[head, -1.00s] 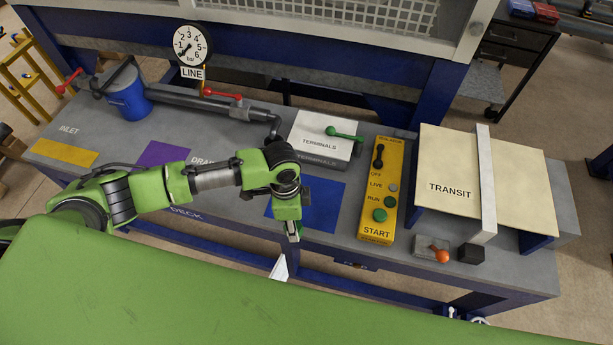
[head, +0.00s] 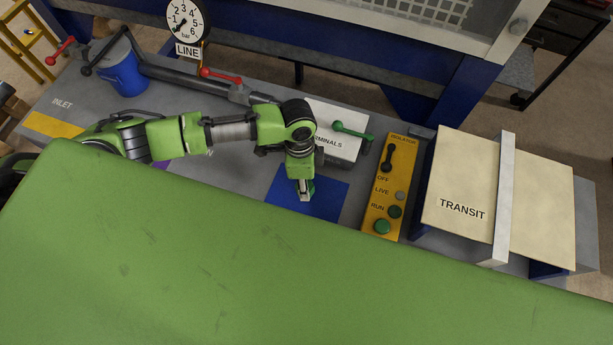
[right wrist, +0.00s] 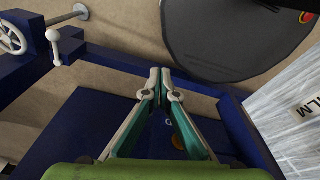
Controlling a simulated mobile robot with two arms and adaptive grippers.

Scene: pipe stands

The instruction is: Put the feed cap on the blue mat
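The blue mat (head: 330,203) lies on the grey bench in the head view, partly covered by my left arm. My left gripper (head: 305,196) points down over the mat's middle. Its fingers are small and seen from above, so I cannot tell whether they are open, shut or holding something. I cannot make out the feed cap in either view. My right gripper (right wrist: 164,76) shows in the right wrist view, its fingertips together with nothing visible between them. It is outside the head view.
A yellow isolator panel (head: 378,215) stands right of the mat, with the transit board (head: 465,190) beyond it. A white terminals box (head: 345,125) sits behind the mat. My green body hides the bench front.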

